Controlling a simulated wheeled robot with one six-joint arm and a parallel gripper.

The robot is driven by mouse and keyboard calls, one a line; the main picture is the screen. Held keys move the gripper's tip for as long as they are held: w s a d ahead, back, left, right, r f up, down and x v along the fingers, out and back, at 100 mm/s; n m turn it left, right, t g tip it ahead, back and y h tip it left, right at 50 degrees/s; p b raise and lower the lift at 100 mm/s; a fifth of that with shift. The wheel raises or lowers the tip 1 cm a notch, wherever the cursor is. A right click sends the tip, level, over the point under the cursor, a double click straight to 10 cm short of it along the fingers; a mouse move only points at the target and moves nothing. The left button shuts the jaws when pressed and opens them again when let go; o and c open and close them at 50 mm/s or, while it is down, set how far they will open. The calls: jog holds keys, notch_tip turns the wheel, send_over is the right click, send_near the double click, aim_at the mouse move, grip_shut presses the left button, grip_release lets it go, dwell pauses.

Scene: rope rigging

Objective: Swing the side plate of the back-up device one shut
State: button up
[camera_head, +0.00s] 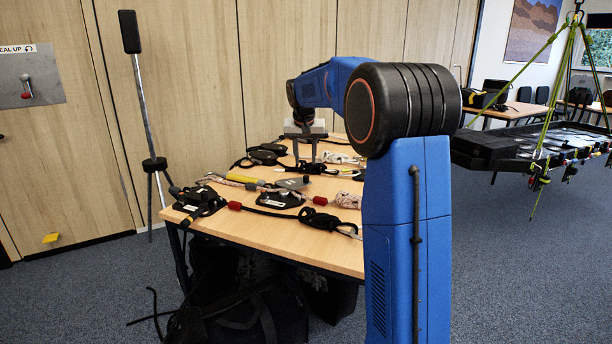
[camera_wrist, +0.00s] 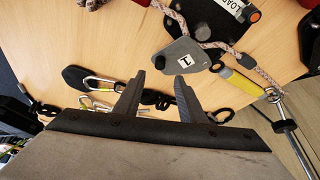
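Back-up device one has a grey side plate (camera_wrist: 182,55) marked "1" in the wrist view. The plate is swung out from the dark body (camera_wrist: 229,22), which has a white "LOAD" label. A speckled rope (camera_wrist: 226,47) runs by the device between plate and body. In the head view, the grey plate (camera_head: 293,183) sticks out over the body on the table. My gripper (camera_wrist: 159,75) is open and empty, its right fingertip close to the plate's lower edge; contact cannot be told.
The wooden table (camera_head: 290,237) is crowded with devices, ropes and carabiners. A black pulley-like part (camera_wrist: 82,79) lies at left. A hanging black tray (camera_head: 490,150) is at right.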

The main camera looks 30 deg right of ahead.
aim_at(306, 177)
jog(key=x, duration=0.9)
grip_shut()
